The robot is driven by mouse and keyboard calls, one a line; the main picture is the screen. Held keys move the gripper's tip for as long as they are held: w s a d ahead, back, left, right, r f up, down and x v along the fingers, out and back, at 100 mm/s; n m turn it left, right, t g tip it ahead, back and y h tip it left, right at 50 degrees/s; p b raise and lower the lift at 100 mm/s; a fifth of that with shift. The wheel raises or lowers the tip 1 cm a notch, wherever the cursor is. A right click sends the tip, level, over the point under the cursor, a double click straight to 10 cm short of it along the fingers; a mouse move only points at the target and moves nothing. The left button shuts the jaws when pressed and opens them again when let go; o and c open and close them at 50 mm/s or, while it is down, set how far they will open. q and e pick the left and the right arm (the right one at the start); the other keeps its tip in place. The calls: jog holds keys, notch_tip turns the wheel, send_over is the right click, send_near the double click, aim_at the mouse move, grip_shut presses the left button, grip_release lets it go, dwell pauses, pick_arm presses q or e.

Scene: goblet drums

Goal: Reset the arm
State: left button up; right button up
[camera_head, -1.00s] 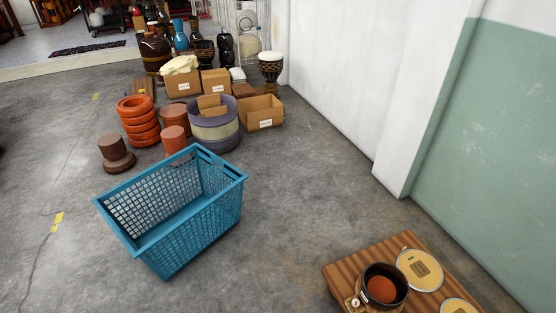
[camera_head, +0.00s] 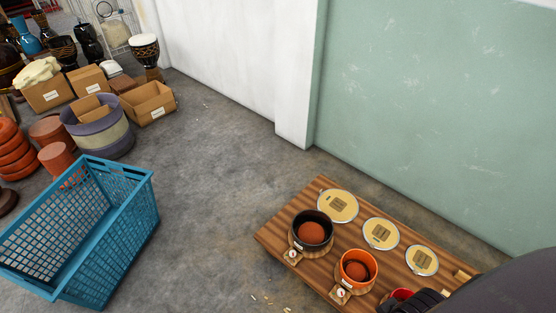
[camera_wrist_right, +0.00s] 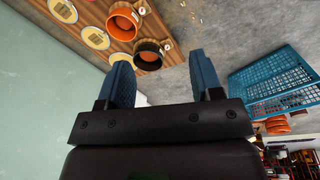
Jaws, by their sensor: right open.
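My right gripper (camera_wrist_right: 166,78) shows in the right wrist view with its two blue fingers spread apart and nothing between them. A dark part of my right arm enters the head view at the bottom right, over the near end of a wooden board. My left gripper is not in the head view. On the board (camera_head: 273,238) stand a black pot (camera_head: 312,231) and an orange pot (camera_head: 357,270), each with reddish-brown contents. A red pot (camera_head: 401,295) is partly hidden behind my arm. Three round pale discs (camera_head: 381,234) lie along the board's wall side.
A blue plastic basket (camera_head: 128,232) stands on the floor at the left. Cardboard boxes (camera_head: 150,103), a two-tone round tub (camera_head: 98,128) and goblet drums (camera_head: 145,50) are behind it. A white and green wall bounds the right. The floor between basket and board is mostly clear.

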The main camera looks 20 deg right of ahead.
pick_arm(q)
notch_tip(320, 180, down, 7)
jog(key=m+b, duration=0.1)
jog(key=b, duration=0.9)
pick_arm(e)
jog(key=w+a+f+n+t+y, duration=0.1)
jog(key=w+f+n+t, duration=0.1)
jog(key=w+f+t, duration=0.75)
pick_arm(q)
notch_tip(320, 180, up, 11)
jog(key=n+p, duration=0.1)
jog(key=p, duration=1.3)
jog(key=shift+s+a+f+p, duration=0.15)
jog(key=shift+p, duration=0.15)
pick_arm(e)
notch_tip(320, 180, up, 8)
jog(key=m, duration=0.1)
jog(key=shift+w+d, duration=0.4)
